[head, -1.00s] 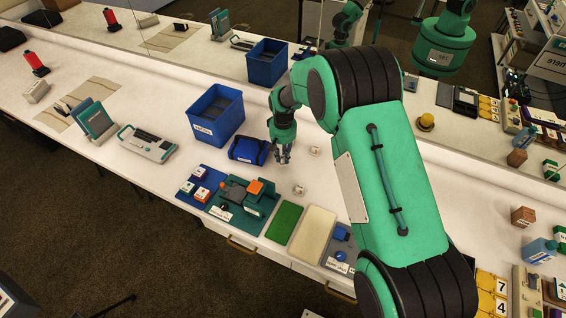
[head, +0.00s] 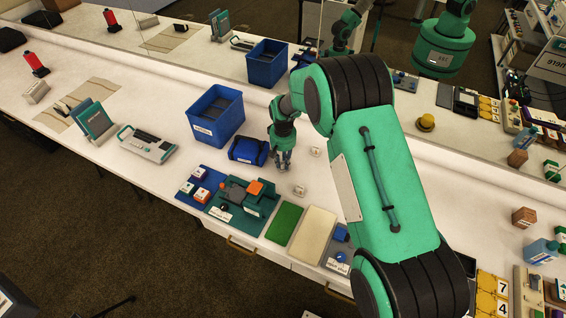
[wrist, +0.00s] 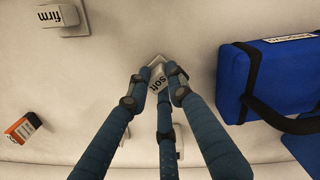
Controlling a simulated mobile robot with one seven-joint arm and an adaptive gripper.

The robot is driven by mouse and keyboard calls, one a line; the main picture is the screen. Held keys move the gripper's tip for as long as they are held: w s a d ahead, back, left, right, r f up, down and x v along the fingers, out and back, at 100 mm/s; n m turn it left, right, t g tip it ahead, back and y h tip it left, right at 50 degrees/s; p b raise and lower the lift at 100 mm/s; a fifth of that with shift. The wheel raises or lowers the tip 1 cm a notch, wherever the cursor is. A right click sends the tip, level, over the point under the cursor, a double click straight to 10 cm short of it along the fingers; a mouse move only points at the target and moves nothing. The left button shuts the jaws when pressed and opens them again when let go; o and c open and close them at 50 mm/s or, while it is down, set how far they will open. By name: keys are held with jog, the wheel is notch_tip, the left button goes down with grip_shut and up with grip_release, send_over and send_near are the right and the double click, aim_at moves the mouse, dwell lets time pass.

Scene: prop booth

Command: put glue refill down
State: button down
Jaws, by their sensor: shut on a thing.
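My gripper (head: 284,168) is over the white bench, just right of the blue pouch (head: 248,149). In the wrist view its fingers (wrist: 160,85) are shut on a small pale grey block marked "soft" (wrist: 158,70), which I take to be the glue refill. I cannot tell whether the block touches the bench. A similar pale block marked "firm" (wrist: 62,16) sits at the upper left of the wrist view, apart from the fingers. In the head view the held block is too small to make out.
The blue pouch fills the wrist view's right side (wrist: 265,80). A small orange and black box (wrist: 22,128) is at its left. In the head view, a blue bin (head: 215,113) stands behind the pouch, and a teal fixture (head: 255,205), green pad (head: 284,224) and cream pad (head: 312,234) lie in front.

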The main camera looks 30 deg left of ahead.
aim_at(283, 163)
jog(key=shift+f, duration=0.15)
jog(key=c, duration=1.6)
grip_release()
jog(key=shift+o, duration=0.2)
notch_tip(283, 163, up, 12)
jog(key=p, duration=0.1)
jog(key=shift+p, duration=0.35)
